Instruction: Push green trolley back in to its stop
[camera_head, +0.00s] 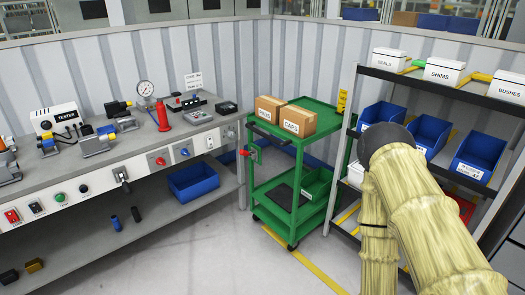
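The green trolley (289,222) stands upright on its castors in the corner, between the workbench and the shelving rack. Its top tray holds two brown cartons (271,107), one labelled CAPS. A black handle bar runs along its front left top edge. Its lower shelf holds a green bin (318,184) and a dark flat item. A small green bracket with a red knob (244,152) shows at its left side, near the bench end. The stop cannot be made out. My arm in a pale yellow sleeve fills the lower right; my gripper's fingers do not show.
The grey workbench (120,165) with test gear is on the left, a blue bin (193,182) under it. The rack (455,88) with white boxes and blue bins is close on the right. A yellow floor line (305,262) runs before the trolley; grey floor in front is clear.

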